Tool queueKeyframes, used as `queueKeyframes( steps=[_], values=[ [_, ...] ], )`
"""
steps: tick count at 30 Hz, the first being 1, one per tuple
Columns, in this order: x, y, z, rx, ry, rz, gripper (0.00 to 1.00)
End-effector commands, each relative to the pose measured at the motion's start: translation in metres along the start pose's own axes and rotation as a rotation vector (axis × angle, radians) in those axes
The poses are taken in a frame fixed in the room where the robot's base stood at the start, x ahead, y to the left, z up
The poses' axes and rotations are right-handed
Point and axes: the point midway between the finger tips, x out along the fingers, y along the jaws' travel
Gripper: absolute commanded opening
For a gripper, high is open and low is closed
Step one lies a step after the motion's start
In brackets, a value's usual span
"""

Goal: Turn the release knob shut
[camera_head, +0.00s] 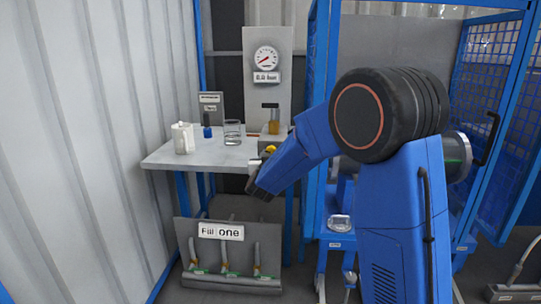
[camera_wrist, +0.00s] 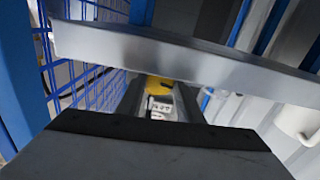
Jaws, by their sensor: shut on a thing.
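The release knob, a small yellow part, shows at the table's front right edge in the head view (camera_head: 270,149). In the wrist view the yellow knob (camera_wrist: 159,86) sits between my two fingertips, just below the table edge in the picture. My gripper (camera_wrist: 160,100) is shut on it. In the head view my gripper (camera_head: 260,165) is beside the table edge, partly hidden by my blue arm. A small white label with dark marks (camera_wrist: 160,106) shows between the fingers. The knob's turn angle cannot be told.
The grey table (camera_head: 200,152) bears a white jug (camera_head: 182,138), a glass beaker (camera_head: 232,132), a blue-based item (camera_head: 207,130) and a vessel with amber liquid (camera_head: 273,126). A dial gauge (camera_head: 265,58) stands behind. A "Fill one" rack (camera_head: 221,231) stands below. Blue mesh caging (camera_head: 490,75) is right.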

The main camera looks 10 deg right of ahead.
Motion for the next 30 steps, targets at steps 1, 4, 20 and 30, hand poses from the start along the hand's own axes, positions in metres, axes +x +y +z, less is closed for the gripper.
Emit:
queueKeyframes(
  steps=[1,4,20,30],
  values=[
    [-0.0002,-0.0001,0.0,0.038,0.0,0.0,0.11],
    [-0.0002,-0.0001,0.0,0.124,0.0,0.0,0.11],
    [-0.0002,0.0001,0.0001,0.506,0.0,0.0,0.11],
    [-0.0002,0.0002,0.0003,0.594,0.0,0.0,0.11]
  ],
)
